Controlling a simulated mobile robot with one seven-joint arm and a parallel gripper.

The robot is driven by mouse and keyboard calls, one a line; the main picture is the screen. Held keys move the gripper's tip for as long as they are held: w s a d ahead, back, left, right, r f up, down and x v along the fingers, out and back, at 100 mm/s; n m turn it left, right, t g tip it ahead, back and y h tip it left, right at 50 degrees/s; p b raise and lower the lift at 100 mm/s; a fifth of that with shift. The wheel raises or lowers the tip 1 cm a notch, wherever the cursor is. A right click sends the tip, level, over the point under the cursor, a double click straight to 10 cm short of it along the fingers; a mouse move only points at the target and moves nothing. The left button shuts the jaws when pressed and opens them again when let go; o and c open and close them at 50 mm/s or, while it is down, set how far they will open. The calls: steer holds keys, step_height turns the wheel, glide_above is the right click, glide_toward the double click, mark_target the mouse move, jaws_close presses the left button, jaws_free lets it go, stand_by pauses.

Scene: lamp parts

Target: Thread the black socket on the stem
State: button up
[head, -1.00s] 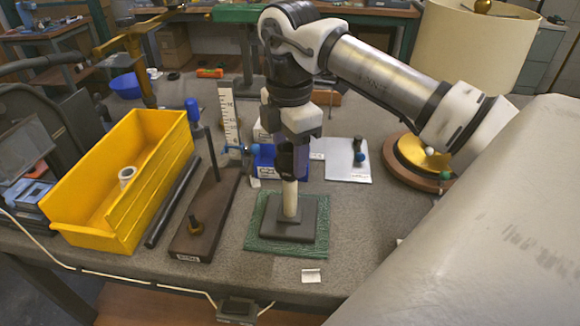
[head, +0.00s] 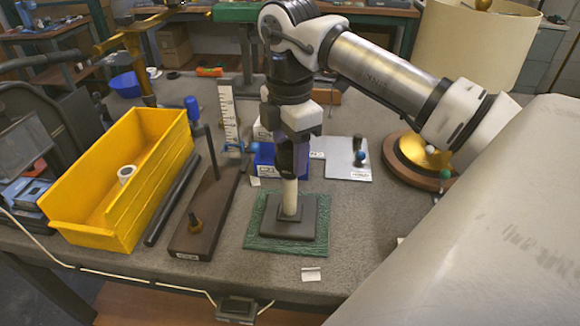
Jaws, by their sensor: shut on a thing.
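The pale stem (head: 289,197) stands upright on a dark square base (head: 287,226), which rests on a green mat (head: 263,245). My gripper (head: 291,172) points straight down over the top of the stem. It is shut on the black socket (head: 286,158), a small dark shape mostly hidden between the fingers. The socket is at the stem's upper end and in line with it. I cannot tell from this view how far the socket is around the stem, or whether its thread has caught.
A yellow bin (head: 93,205) with a white ring stands at the left, beside a black rod (head: 173,199). A brown board (head: 205,220) with an upright post is left of the mat. A blue box is behind my gripper; a lamp with a cream shade (head: 476,45) stands back right.

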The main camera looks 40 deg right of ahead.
steer(key=shift+s+f, duration=0.1)
steer(key=shift+f, duration=0.2)
